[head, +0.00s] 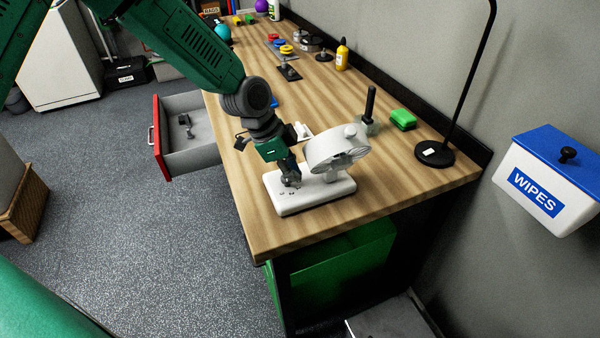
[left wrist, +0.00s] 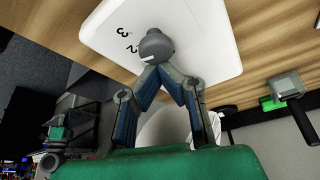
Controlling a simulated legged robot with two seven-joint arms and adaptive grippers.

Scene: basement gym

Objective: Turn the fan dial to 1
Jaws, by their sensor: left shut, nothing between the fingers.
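The white fan (head: 336,150) stands on a white base (head: 325,193) near the front end of the wooden workbench. In the left wrist view the base (left wrist: 215,45) carries a round grey dial (left wrist: 156,44) with a white mark on its lower-left side. The digits 3 (left wrist: 123,31) and 2 (left wrist: 133,48) show left of the dial; I see no digit 1. My left gripper (head: 291,181) is shut and empty, its fingertips (left wrist: 161,64) right at the dial's lower edge. I cannot tell whether they touch it. The fan head is partly hidden behind the fingers in the wrist view.
The workbench (head: 290,228) has a green sponge (head: 403,119), a black lamp base (head: 434,154) and a yellow bottle (head: 342,55). An open drawer (head: 185,150) juts out left. A wipes box (head: 548,180) hangs on the wall. The bench's front corner is bare.

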